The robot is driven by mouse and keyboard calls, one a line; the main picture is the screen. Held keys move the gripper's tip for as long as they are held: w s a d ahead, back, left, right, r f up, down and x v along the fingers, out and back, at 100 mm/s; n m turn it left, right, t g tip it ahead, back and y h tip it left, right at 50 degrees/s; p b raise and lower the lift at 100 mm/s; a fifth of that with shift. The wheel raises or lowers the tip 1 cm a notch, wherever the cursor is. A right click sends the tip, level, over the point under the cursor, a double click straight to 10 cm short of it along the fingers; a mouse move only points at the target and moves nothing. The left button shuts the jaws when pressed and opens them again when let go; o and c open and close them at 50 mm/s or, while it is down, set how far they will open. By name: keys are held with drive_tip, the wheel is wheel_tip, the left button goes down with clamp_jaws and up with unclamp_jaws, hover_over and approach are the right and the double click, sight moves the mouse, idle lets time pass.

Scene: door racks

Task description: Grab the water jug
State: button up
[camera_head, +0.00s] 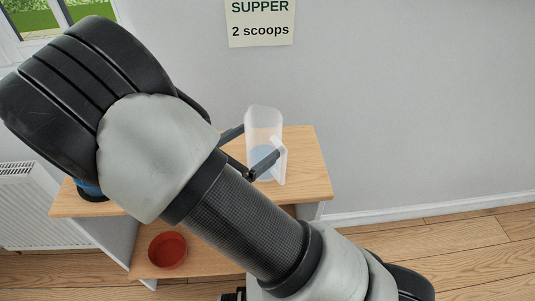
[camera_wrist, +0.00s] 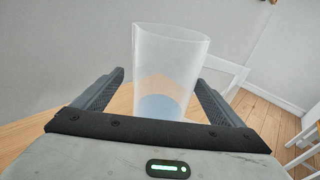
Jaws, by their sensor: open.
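The water jug (camera_head: 264,122) is a clear, frosted-looking pitcher with a handle on its right and some blue at its bottom. It stands upright on the wooden top of a small shelf unit (camera_head: 312,165). My gripper (camera_head: 249,146) is open, with one finger to each side of the jug in the head view. In the wrist view the jug (camera_wrist: 168,65) rises between the two spread fingers of my gripper (camera_wrist: 162,92). The handle shows behind the right finger. Whether either finger touches the jug I cannot tell. My arm hides part of the shelf top.
A red bowl (camera_head: 167,250) sits on the lower shelf. A blue and dark object (camera_head: 90,190) stands at the left end of the top, partly hidden by my arm. A wall (camera_head: 400,110) with a note (camera_head: 260,22) is behind. A radiator (camera_head: 30,205) is at left.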

drive_tip(key=x, duration=0.5)
drive_tip(key=shift+s+d+f+b, duration=0.15)
drive_tip(key=shift+s+d+b, duration=0.05)
drive_tip(key=shift+d+b, duration=0.15)
drive_tip(key=c, duration=1.5)
